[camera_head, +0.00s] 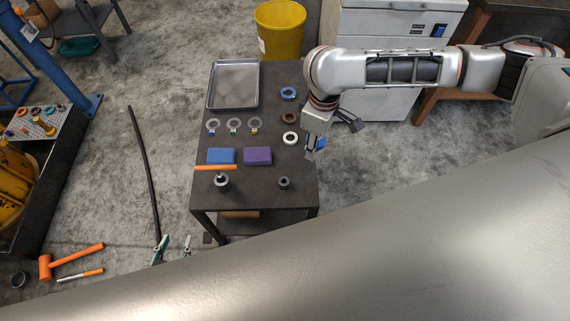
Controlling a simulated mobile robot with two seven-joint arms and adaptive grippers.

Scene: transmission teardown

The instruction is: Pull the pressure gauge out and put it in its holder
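Three pale rings with coloured tips (234,126) lie in a row on the table. A dark knobbed cylinder (222,182) and a smaller dark piece (284,182) stand near the front. My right gripper is not seen.
The table (252,200) also bears a metal tray (234,84), a blue box (221,156), a purple box (257,156), an orange bar (215,168), and blue, brown and white rings (290,138). A yellow bin (279,30) and a white cabinet (391,25) stand behind.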

